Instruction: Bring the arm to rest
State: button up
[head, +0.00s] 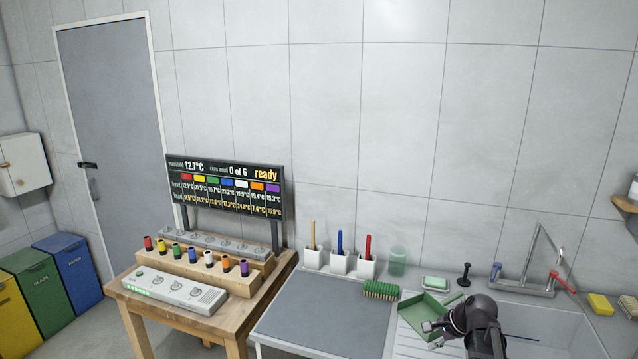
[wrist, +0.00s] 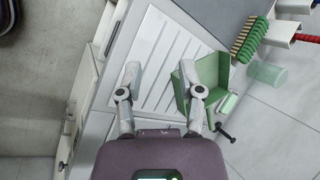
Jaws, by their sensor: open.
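My gripper (head: 433,336) is at the lower right in the head view, over the ribbed draining board (head: 410,345) beside the sink. In the wrist view my gripper (wrist: 161,76) has its two fingers spread apart, with nothing between them but the white ribbed board (wrist: 165,45) beyond. My dark arm comes in from the bottom edge of the head view. The green dustpan (head: 422,314) lies close to the fingers; in the wrist view the right finger overlaps the dustpan (wrist: 212,70). I cannot tell whether they touch.
White holders (head: 340,264) with coloured handles line the wall. The grey worktop (head: 325,310) is clear. A wooden table (head: 235,325) with coloured plugs and a display (head: 225,187) stands left.

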jog(key=s+a+f+n+g+h, duration=0.3)
jog(key=s+a+n+g+h, duration=0.1)
jog(key=s+a+n, duration=0.8)
jog(key=shift+s+a+n+g+h, duration=0.35)
jog(key=shift+a+n, duration=0.25)
jog(key=shift+n, duration=0.6)
jog(key=shift+w, duration=0.1)
